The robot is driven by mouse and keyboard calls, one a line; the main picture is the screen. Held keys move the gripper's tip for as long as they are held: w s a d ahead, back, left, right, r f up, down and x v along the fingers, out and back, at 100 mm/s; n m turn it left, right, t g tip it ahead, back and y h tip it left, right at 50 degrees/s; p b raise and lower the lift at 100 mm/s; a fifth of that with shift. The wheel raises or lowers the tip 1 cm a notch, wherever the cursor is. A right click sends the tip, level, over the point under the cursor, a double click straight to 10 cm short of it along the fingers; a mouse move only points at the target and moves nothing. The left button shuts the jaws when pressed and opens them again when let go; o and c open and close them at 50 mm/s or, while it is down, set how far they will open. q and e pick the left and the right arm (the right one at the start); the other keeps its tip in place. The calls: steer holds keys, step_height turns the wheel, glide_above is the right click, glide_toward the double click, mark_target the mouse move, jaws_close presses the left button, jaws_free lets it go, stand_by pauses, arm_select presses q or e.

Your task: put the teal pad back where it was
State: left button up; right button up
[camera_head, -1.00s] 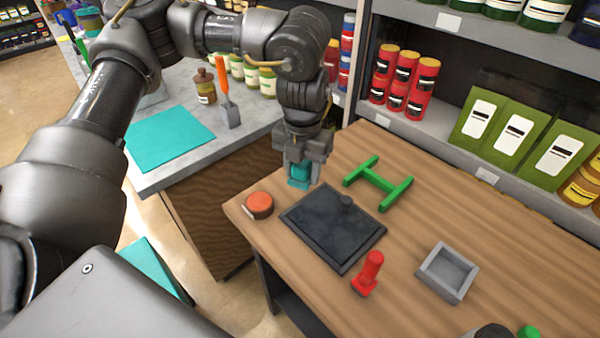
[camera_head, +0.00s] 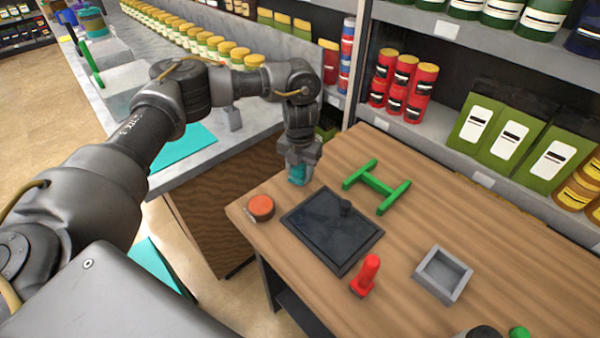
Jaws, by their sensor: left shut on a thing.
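My left gripper (camera_head: 298,176) is shut on the small teal pad (camera_head: 297,181). The fingers hide part of the pad. The gripper points down at the far left part of the wooden table (camera_head: 420,230), behind the dark tray (camera_head: 320,245) and left of the green H-shaped frame. I cannot tell whether the pad touches the tabletop. My right gripper is not in view.
An orange tape measure (camera_head: 260,207) lies left of the tray. The green frame (camera_head: 378,186) is to the right. A red stamp (camera_head: 366,275) and an empty grey box (camera_head: 442,273) stand nearer. Shelves (camera_head: 470,180) border the table behind.

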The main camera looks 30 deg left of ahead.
arm_select(q)
steer(key=shift+w+f, duration=0.1)
steer(key=shift+f, duration=0.75)
steer(key=o, duration=1)
steer(key=shift+f, duration=0.15)
steer(key=shift+c, duration=0.2)
step_height(320, 180, up, 12)
steer(key=shift+r+b, duration=0.25)
steer(key=shift+b, duration=0.25)
